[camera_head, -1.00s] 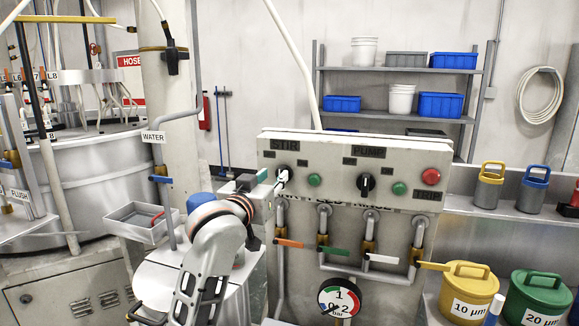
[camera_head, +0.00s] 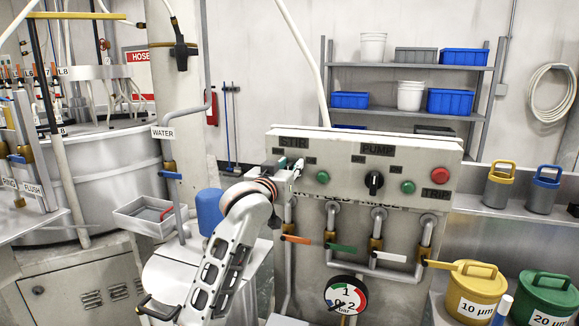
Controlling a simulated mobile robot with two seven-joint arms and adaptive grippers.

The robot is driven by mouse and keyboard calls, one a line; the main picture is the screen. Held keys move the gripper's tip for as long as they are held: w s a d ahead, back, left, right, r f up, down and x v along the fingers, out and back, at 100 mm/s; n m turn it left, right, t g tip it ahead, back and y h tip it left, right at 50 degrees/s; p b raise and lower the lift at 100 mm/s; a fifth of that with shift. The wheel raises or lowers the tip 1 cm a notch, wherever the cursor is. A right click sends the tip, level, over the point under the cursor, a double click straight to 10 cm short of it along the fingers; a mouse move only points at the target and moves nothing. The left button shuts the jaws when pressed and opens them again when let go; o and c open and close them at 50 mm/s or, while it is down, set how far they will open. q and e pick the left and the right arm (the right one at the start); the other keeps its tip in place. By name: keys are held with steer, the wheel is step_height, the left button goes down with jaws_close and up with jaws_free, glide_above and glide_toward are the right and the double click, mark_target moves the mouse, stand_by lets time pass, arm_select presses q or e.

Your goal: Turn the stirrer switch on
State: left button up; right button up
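The grey control panel (camera_head: 420,172) stands in the middle of the head view. Its STIR label (camera_head: 293,142) is at the upper left, above the stirrer switch. My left gripper (camera_head: 295,169) is at the switch's place and covers most or all of it, so the knob's position cannot be read. The fingertips appear at or very close to the panel face. Whether they are open, shut or touching the knob cannot be told. My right gripper is not in view.
A green button (camera_head: 322,178) sits just right of the stirrer switch. The black pump switch (camera_head: 374,181) and a red trip button (camera_head: 441,174) are further right. Valve pipes with coloured levers (camera_head: 342,248) run below. A blue container (camera_head: 209,211) stands left of my arm.

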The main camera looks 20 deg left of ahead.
arm_select(q)
jaws_close()
steer(key=m, duration=0.4)
steer(key=d+m, duration=0.1)
steer(key=m, duration=0.3)
steer(key=d+f+m, duration=0.1)
steer(key=m, duration=0.3)
steer(key=shift+f, duration=0.1)
stand_by(0.5)
steer(key=shift+o, duration=1.9)
jaws_free()
steer(key=shift+s, duration=0.15)
